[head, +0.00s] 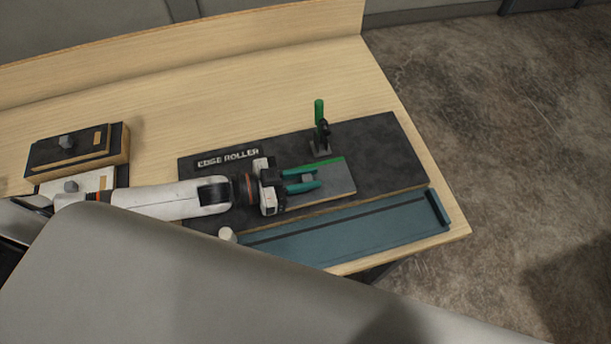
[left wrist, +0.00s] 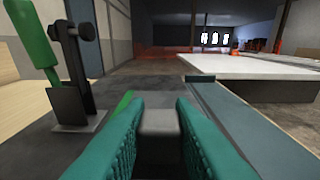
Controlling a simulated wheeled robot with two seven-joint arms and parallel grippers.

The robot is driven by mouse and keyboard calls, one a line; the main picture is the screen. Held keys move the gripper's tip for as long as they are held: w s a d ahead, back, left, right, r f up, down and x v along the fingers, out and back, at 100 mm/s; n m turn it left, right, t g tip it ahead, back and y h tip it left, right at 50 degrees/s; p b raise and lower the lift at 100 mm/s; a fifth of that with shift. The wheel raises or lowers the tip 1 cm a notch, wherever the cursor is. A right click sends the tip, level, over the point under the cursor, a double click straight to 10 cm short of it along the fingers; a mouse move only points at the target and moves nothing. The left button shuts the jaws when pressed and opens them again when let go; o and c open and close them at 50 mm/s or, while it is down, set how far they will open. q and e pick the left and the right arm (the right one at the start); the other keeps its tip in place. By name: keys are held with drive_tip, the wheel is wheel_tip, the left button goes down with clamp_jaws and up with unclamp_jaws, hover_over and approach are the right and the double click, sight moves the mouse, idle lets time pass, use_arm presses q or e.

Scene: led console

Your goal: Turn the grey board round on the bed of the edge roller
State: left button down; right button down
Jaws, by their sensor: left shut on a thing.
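The grey board (head: 342,184) lies on the black bed (head: 385,150) of the edge roller, with a green strip along its far edge. My left gripper (head: 308,180) reaches in from the left over the board, its teal fingers shut on the small grey knob on the board's top. In the left wrist view the knob (left wrist: 160,122) sits between the fingers, and the green strip (left wrist: 123,103) runs on the left. The gripper hides the board's left end. My right gripper is not in view.
A toggle clamp (head: 320,138) with an upright green handle stands just behind the board. A blue-grey channel (head: 350,231) with a raised right end runs along the front. Knobbed blocks (head: 80,146) sit at the left. The bed right of the board is clear.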

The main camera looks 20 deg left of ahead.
use_arm(q)
drive_tip(key=shift+f, duration=0.45)
idle(0.4)
drive_tip(key=c, duration=1.2)
unclamp_jaws()
drive_tip(key=shift+o, duration=0.2)
drive_tip(key=shift+s+b, duration=0.1)
drive_tip(key=shift+b, duration=0.2)
drive_tip(key=shift+s+a, duration=0.15)
drive_tip(key=shift+a, duration=0.2)
drive_tip(key=b+v, duration=0.1)
drive_tip(key=v, duration=0.8)
drive_tip(key=shift+s+a+b, duration=0.15)
drive_tip(key=shift+b, duration=0.2)
drive_tip(key=shift+v, duration=0.9)
drive_tip(key=shift+r, duration=0.1)
